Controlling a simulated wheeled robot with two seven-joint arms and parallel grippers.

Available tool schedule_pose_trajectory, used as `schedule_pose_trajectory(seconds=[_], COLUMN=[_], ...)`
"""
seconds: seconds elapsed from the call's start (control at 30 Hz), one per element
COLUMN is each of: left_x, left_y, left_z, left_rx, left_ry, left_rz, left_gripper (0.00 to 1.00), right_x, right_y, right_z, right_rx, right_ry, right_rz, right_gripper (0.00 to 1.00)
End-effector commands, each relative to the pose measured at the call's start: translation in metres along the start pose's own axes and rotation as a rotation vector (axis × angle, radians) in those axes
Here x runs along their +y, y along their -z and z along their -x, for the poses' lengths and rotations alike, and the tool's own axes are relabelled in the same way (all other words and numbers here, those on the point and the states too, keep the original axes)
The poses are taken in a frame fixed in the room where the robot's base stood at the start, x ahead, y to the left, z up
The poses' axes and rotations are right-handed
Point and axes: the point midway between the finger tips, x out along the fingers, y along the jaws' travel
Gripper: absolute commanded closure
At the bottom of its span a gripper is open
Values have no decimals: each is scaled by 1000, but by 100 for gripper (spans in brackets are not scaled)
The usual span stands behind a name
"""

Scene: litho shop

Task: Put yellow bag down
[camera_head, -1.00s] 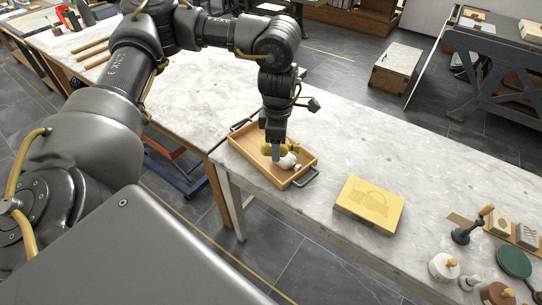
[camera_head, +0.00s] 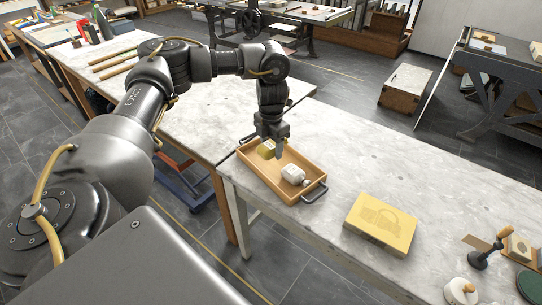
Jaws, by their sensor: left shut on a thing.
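The small yellow bag (camera_head: 265,150) is at my left gripper (camera_head: 273,150), at the far-left end of the wooden tray (camera_head: 258,179). The gripper is shut on the bag and points down; its fingers hide part of the bag. I cannot tell whether the bag touches the tray floor. A white bag (camera_head: 293,174) lies in the tray nearer its front-right end, apart from the gripper. My right gripper is out of view.
The tray has dark handles and stands on a pale marble-topped table (camera_head: 330,150). A yellow block (camera_head: 381,222) lies to its right. Stamps and round-topped tools (camera_head: 461,291) stand at the lower right. The tabletop behind the tray is clear.

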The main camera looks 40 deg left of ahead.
Motion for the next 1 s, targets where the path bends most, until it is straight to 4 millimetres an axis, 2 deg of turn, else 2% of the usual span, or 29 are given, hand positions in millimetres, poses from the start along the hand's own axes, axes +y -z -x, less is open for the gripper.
schedule_pose_trajectory(seconds=[0.1,0.27,0.67,0.9,1.0], left_x=[19,37,47,48,48], left_y=[-13,-25,-33,-34,-35], left_z=[-25,-50,-62,-89,-94], left_rx=[3,2,-1,2,-1], left_ry=[1,1,0,0,0], left_rz=[5,2,-2,-2,-2], left_gripper=[67,67,67,67,67], right_x=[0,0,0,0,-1], right_y=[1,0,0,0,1], right_z=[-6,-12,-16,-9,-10], right_rx=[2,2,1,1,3], right_ry=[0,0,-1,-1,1], right_rz=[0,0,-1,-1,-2], right_gripper=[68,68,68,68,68])
